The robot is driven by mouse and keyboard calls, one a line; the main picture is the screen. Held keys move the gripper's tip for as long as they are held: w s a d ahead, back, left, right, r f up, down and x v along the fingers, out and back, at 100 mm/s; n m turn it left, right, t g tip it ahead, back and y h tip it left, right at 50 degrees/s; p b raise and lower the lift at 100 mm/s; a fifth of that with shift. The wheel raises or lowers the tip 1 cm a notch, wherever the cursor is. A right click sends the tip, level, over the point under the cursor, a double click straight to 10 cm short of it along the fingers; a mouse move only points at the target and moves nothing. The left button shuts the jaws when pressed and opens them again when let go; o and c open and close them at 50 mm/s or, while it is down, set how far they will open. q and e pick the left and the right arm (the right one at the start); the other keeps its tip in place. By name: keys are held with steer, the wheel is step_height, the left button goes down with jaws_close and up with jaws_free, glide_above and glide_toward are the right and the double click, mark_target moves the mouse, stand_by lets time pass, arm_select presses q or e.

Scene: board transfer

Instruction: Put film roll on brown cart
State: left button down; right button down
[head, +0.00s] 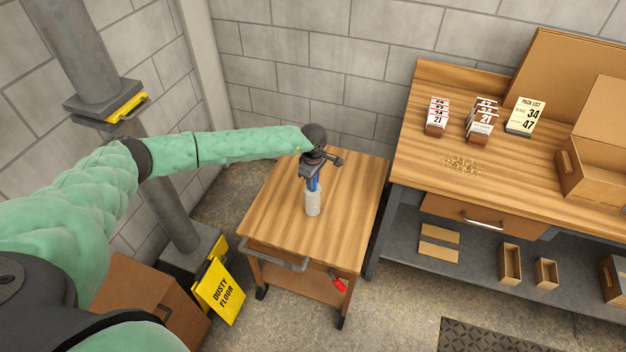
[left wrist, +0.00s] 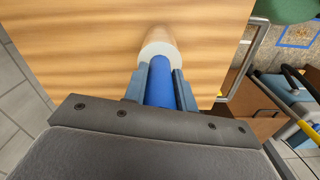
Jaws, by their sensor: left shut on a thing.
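The film roll (head: 313,203) is a whitish, translucent cylinder, upright over the top of the brown cart (head: 268,212). In the left wrist view the roll shows a pale end (left wrist: 158,50) and a blue core (left wrist: 160,88). My left gripper (head: 314,184) is shut on the film roll from above, with the blue fingers on either side of it. It also shows in the left wrist view (left wrist: 161,85). I cannot tell whether the roll's lower end touches the wooden cart top. My right gripper is not in view.
A yellow dusty-floor sign (head: 220,288) stands at the cart's front left. The cart top around the roll is clear.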

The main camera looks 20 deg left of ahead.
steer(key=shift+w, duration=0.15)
arm_select(q)
steer(key=c, duration=1.1)
jaws_free()
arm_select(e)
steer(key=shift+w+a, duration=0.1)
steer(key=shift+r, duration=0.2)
arm_select(q)
steer(key=shift+r+b, duration=0.4)
steer(key=shift+r, duration=0.15)
step_height(320, 180, up, 3)
steer(key=shift+f+b, duration=0.2)
steer(key=shift+b, duration=0.4)
step_height(320, 180, up, 7)
steer(key=b, duration=0.2)
steer(key=shift+b, duration=0.35)
steer(key=shift+r, duration=0.7)
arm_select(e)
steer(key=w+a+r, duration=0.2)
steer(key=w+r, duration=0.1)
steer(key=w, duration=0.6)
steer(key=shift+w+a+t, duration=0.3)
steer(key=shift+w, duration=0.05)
arm_select(q)
steer(key=shift+d, duration=0.1)
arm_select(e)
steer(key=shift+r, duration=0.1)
